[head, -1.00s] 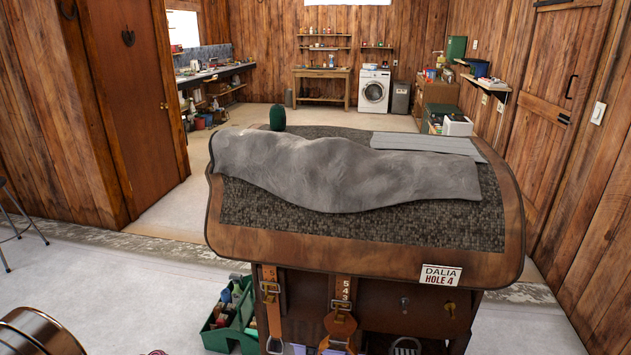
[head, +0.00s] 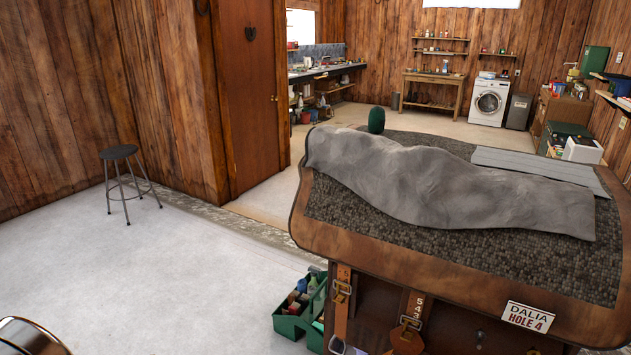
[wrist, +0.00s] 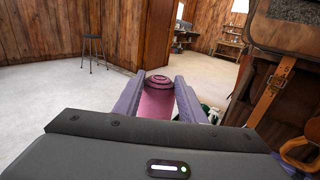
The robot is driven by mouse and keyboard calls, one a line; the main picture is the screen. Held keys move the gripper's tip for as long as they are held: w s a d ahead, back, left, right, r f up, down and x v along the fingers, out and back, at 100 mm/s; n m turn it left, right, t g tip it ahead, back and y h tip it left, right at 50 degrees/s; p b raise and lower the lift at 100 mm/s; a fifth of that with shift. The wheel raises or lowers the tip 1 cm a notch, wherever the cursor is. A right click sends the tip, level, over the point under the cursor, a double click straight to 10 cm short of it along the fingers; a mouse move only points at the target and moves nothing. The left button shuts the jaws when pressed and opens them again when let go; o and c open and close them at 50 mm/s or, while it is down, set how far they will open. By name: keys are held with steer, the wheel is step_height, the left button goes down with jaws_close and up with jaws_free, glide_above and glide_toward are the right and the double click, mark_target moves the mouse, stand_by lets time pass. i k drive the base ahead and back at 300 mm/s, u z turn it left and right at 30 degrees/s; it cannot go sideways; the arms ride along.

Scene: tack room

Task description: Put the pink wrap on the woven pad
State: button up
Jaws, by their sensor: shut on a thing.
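My gripper (wrist: 159,80) shows in the wrist view, with its two fingers closed on either side of the pink wrap (wrist: 155,103). The wrap is a pink roll with a dark spiral at its far end, held clear of the pale floor. Its near part is hidden by the gripper body. The dark woven pad (head: 440,243) lies on top of the brown leather-covered stand in the head view. A crumpled grey cloth (head: 430,186) covers much of its middle. Neither gripper nor wrap shows in the head view now.
A green roll (head: 376,121) stands at the pad's far left edge, and a flat grey piece (head: 535,168) lies at its far right. A green tote (head: 298,318) sits on the floor left of the stand. A stool (head: 124,170) stands left. Floor between is clear.

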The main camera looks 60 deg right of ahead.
mark_target(459, 156)
steer(key=u, duration=0.6)
steer(key=k, duration=1.3)
steer(key=z, duration=0.25)
steer(key=i, duration=0.5)
steer(key=z, duration=1.05)
steer(key=i, duration=1.2)
steer(key=z, duration=0.25)
